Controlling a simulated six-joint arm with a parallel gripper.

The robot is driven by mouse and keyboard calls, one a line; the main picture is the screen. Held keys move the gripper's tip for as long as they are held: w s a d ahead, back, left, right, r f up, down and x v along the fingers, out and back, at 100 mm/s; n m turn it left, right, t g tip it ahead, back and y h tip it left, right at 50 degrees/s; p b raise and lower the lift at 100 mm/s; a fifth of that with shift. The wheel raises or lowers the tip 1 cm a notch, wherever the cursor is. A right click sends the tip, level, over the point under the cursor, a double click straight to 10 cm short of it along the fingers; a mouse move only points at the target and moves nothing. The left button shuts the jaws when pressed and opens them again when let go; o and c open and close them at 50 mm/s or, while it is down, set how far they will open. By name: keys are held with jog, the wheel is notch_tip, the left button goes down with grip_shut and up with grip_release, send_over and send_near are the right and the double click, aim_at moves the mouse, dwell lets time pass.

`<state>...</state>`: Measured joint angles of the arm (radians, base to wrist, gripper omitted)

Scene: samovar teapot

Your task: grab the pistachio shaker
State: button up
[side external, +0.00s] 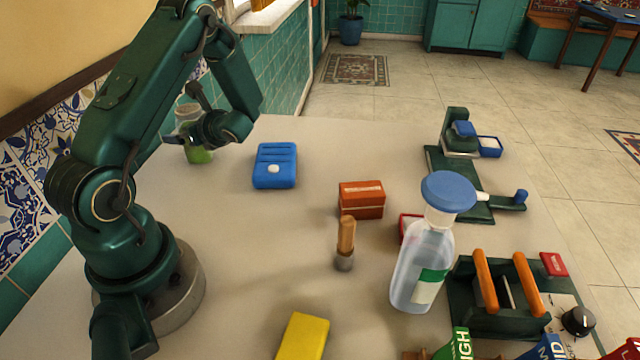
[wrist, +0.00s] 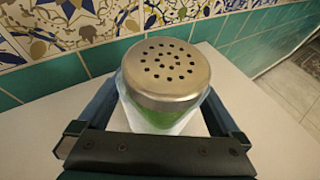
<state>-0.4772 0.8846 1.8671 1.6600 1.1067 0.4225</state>
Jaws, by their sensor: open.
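The pistachio shaker (side external: 198,156) stands at the back left of the table in the side view, a clear jar with green contents low in it. In the wrist view its round, perforated metal lid (wrist: 165,72) fills the middle. My gripper (side external: 190,138) is at the shaker, partly covering it in the side view. In the wrist view my gripper (wrist: 160,108) is open, with one finger on each side of the shaker. I cannot tell whether either finger touches it.
A blue box (side external: 275,168) lies right of the shaker. Beyond it are a red box (side external: 362,200), a wooden-handled tool (side external: 345,243), a blue-capped bottle (side external: 422,268) and a yellow block (side external: 303,337). A tiled wall (wrist: 120,62) runs close behind the shaker.

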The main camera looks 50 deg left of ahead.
jog(key=c, duration=1.3)
jog(key=shift+c, duration=0.6)
jog(key=shift+r, duration=0.15)
